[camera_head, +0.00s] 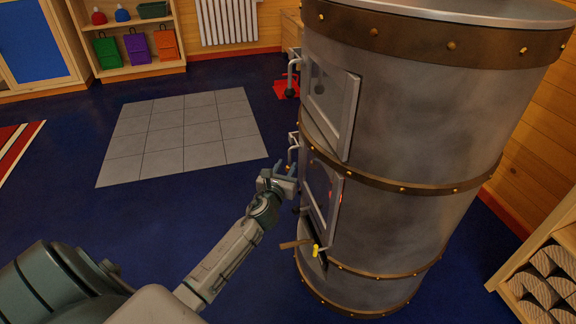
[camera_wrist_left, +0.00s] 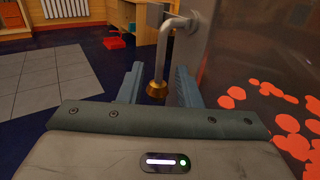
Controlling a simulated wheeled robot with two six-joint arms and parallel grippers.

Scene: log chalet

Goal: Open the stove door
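The stove (camera_head: 410,130) is a large grey metal cylinder with brown riveted bands. It has an upper door (camera_head: 332,108) and a lower door (camera_head: 321,195), both with windows and both looking closed. Orange embers (camera_wrist_left: 271,118) glow behind the glass in the left wrist view. The lower door's bent metal handle (camera_head: 294,141) is near my left gripper (camera_head: 284,172). In the left wrist view the handle, with its brass-coloured end (camera_wrist_left: 157,89), hangs between the two spread fingers of my left gripper (camera_wrist_left: 158,88). I see no clear contact. My right gripper is not in view.
A small ledge with a brown bar (camera_head: 292,244) and a yellow knob (camera_head: 316,251) sits low on the stove. A log rack (camera_head: 540,275) stands at the right. Grey floor tiles (camera_head: 185,135) and open blue floor lie to the left.

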